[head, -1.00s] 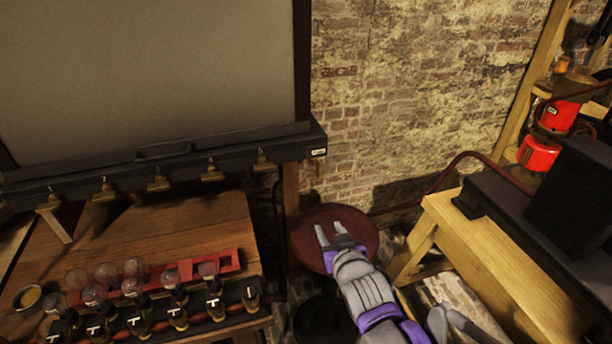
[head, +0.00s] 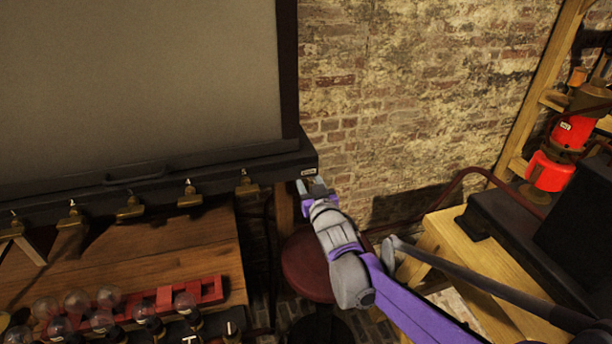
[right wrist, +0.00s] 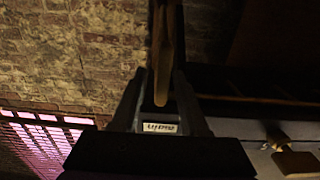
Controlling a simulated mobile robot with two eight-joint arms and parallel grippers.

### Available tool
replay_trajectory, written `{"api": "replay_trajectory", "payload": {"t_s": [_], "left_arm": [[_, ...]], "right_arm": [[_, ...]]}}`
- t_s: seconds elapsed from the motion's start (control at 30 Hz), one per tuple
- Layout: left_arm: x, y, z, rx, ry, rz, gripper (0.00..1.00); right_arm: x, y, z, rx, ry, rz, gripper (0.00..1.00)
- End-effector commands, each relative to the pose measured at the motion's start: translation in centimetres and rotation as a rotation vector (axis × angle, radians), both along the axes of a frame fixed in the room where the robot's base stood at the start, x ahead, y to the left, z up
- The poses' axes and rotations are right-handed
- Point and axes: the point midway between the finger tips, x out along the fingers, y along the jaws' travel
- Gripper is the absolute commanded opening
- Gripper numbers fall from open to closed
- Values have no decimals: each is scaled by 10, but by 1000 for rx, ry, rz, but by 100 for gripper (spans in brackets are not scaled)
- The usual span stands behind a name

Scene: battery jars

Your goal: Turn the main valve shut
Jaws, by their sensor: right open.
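A small white label (head: 309,172) is on the right end of the black ledge (head: 150,190) under the large grey panel. In the right wrist view the label (right wrist: 160,128) shows upside down and appears to read "Main". My right gripper (head: 311,186) is open at this end of the ledge, just below the label. In the right wrist view my right gripper (right wrist: 160,80) has its fingers on either side of a brown upright bar (right wrist: 164,50). I cannot tell whether the bar is the valve's handle or a post, nor whether the fingers touch it. My left gripper is not in view.
Several brass taps (head: 129,210) line the ledge's front, left of the gripper. A wooden table (head: 130,262) with a red rack (head: 210,288) and glass jars stands below. A round dark-red stool (head: 305,262) is under my arm. A wooden bench (head: 445,240) stands right.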

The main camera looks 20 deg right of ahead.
Motion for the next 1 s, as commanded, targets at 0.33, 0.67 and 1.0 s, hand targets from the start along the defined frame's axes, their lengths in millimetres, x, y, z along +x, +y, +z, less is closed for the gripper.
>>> {"api": "replay_trajectory", "payload": {"t_s": [0.33, 0.67, 1.0], "left_arm": [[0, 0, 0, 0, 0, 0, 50], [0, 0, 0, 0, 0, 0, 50], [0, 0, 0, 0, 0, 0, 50]], "right_arm": [[6, 0, 0, 0, 0, 0, 44], [5, 0, 0, 0, 0, 0, 0], [5, 0, 0, 8, 1, 0, 0]]}}
